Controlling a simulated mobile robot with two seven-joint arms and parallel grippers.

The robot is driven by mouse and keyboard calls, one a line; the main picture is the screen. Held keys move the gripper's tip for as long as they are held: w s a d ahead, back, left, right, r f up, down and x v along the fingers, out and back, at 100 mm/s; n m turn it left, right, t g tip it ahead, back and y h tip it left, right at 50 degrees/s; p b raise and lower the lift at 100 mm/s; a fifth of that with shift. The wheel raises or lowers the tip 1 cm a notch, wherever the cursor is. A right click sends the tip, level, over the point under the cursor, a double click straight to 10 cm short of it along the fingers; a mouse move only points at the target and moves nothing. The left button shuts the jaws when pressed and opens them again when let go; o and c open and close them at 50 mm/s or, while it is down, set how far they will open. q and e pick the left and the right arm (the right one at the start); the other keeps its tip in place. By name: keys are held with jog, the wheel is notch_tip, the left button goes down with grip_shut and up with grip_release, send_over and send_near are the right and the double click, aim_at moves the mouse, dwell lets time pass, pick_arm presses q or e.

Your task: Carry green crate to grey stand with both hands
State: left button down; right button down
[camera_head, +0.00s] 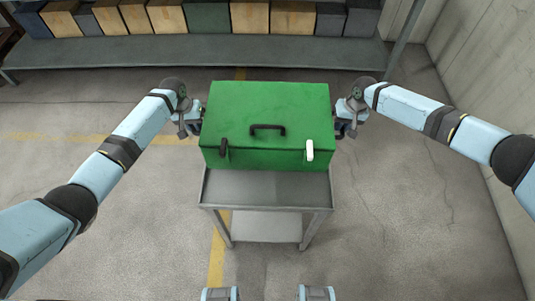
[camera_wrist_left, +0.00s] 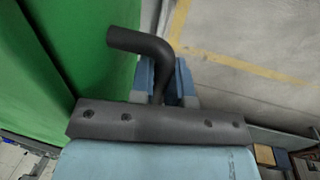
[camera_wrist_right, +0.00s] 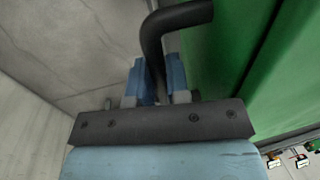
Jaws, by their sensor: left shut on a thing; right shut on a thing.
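The green crate (camera_head: 268,105) is level in the middle of the head view, with a dark handle, a black latch at left and a white one at right. It overlaps the far part of the grey stand (camera_head: 265,188); I cannot tell whether it touches the top. My left gripper (camera_head: 198,118) is at the crate's left side, shut on a dark bent side handle (camera_wrist_left: 140,42). My right gripper (camera_head: 345,122) is at its right side, shut on the matching side handle (camera_wrist_right: 178,17). The crate's underside and the stand's far edge are hidden.
A long grey shelf (camera_head: 190,52) with several wooden, dark and green boxes runs along the back. A concrete wall (camera_head: 485,70) is at the right. The floor (camera_head: 400,220) beside the stand is clear, with yellow lines.

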pick_arm(q)
jog(key=shift+a+f, duration=0.15)
jog(key=shift+f, duration=0.25)
pick_arm(e)
jog(key=shift+d+f, duration=0.2)
jog(key=shift+f, duration=0.25)
pick_arm(q)
jog(key=shift+f+b, duration=0.15)
jog(key=shift+b, duration=0.15)
pick_arm(e)
jog(key=shift+f, duration=0.1)
